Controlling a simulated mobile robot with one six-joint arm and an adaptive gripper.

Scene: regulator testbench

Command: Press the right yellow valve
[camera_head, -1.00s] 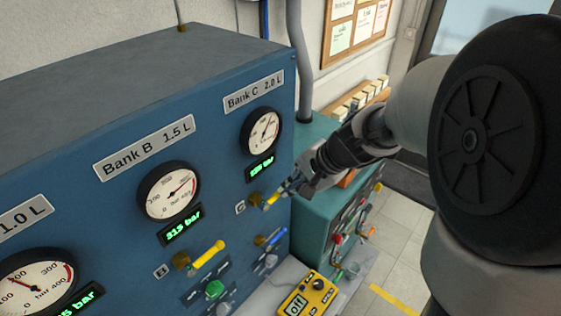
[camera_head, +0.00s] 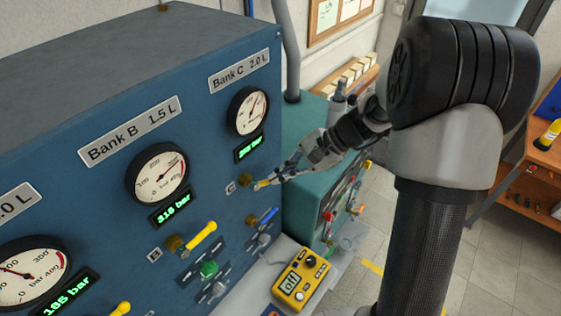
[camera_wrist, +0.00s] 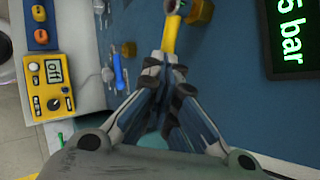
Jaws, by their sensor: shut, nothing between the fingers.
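The right yellow valve (camera_head: 262,183) sticks out from the blue panel below the Bank C gauge, on a brass fitting (camera_head: 245,180). In the wrist view its yellow handle (camera_wrist: 168,38) runs up from my fingertips toward the panel. My gripper (camera_head: 274,180) is shut and empty, with its tips at the outer end of this handle. In the wrist view the gripper (camera_wrist: 162,62) overlaps the handle's near end, and I cannot tell whether they touch. Another yellow valve (camera_head: 201,236) sits lower left under Bank B.
A blue valve handle (camera_head: 264,216) sits just below the right yellow valve. A yellow meter (camera_head: 301,276) lies on the ledge below. A green valve knob (camera_head: 209,269) is at the lower left. A teal cabinet (camera_head: 306,190) stands behind my gripper. Open floor lies to the right.

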